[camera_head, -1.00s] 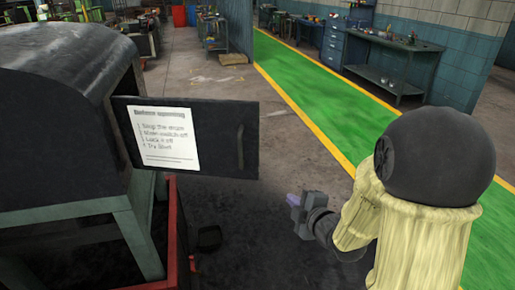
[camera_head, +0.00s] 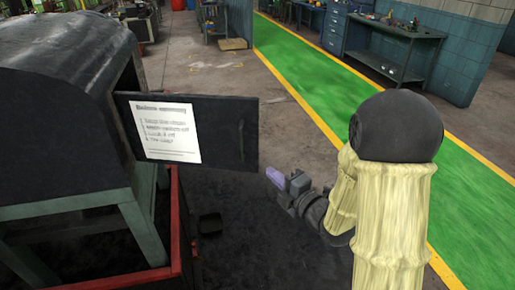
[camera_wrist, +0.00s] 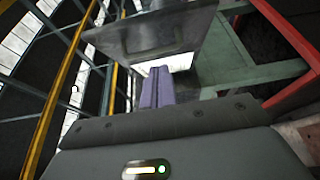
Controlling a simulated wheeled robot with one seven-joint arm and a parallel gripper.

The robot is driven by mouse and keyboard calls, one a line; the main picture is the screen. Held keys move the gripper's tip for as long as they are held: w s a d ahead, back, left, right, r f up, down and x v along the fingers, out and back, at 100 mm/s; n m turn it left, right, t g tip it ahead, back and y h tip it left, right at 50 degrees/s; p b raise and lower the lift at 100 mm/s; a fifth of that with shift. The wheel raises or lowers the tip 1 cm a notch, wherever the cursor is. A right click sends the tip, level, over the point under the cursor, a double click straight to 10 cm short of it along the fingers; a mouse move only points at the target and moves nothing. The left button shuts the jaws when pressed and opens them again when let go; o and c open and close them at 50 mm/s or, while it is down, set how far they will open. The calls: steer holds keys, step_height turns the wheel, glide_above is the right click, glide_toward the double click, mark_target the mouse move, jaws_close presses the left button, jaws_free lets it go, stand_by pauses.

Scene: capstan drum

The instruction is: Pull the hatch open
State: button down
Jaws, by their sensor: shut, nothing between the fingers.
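The hatch (camera_head: 220,135) is a dark flat panel with a white notice (camera_head: 166,132) on it. It stands swung out from the side of the dark, round-topped housing (camera_head: 60,60), and a slim handle shows near its right edge. My gripper (camera_head: 275,178) is just right of and below the hatch's lower right corner, apart from it as far as I can tell. Its purple fingers (camera_wrist: 157,88) are shut together and empty. In the wrist view a grey panel (camera_wrist: 185,40), probably the hatch, lies just beyond the fingertips.
A green-grey frame with a red edge (camera_head: 176,235) stands below the housing. A small dark pedal-like part (camera_head: 210,223) sits beside it. The floor right of the hatch is clear up to the green walkway (camera_head: 330,85). A workbench (camera_head: 395,45) stands at the back right.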

mark_target(249, 144)
steer(key=p+x, duration=0.1)
steer(key=x, duration=0.2)
steer(key=w+d+p+x, duration=0.1)
steer(key=p+x, duration=0.1)
steer(key=x, duration=0.2)
steer(key=d+p+x, duration=0.1)
steer(key=x, duration=0.3)
steer(key=shift+w+p, duration=0.3)
steer(key=shift+w+f, duration=0.1)
steer(key=shift+w, duration=0.1)
steer(key=shift+w, duration=0.1)
